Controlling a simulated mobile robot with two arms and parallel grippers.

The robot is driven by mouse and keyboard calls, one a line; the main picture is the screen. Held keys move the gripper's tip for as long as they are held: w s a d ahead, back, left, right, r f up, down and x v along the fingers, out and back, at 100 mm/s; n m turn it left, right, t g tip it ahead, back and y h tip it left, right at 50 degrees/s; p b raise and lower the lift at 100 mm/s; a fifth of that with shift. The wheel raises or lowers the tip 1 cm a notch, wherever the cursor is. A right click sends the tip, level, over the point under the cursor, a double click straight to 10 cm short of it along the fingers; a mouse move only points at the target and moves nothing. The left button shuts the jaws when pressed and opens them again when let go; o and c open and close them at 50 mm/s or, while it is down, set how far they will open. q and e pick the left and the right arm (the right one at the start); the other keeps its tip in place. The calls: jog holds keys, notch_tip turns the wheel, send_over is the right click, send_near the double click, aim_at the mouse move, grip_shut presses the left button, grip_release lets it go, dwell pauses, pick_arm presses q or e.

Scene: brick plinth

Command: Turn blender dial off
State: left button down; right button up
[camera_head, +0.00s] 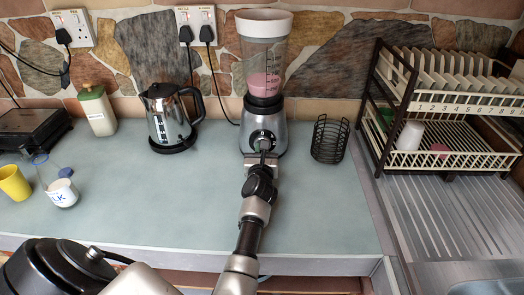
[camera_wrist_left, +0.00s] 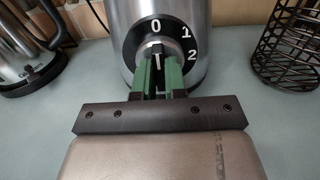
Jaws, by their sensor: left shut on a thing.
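The blender (camera_head: 265,60) stands upright against the back wall, with a clear jug, a white lid and some pink liquid inside. Its steel base also shows in the left wrist view (camera_wrist_left: 115,20). The dial (camera_wrist_left: 158,48) on the base front has a black ring marked 0, 1 and 2. A white mark on the dial points up, roughly toward the 0. My left gripper (camera_wrist_left: 160,72) has its green fingers closed on the dial from the front, and the fingers hide its lower part. The gripper shows small in the head view (camera_head: 264,150). My right gripper is out of view.
A steel kettle (camera_head: 168,118) stands left of the blender. A black wire basket (camera_head: 330,140) stands close on its right. A dish rack (camera_head: 440,108) with plates is further right. A jar (camera_head: 97,110), yellow cup (camera_head: 14,183) and milk jug (camera_head: 61,190) are at left.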

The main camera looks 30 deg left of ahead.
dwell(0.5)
pick_arm(q)
jog(key=c, duration=1.2)
grip_release()
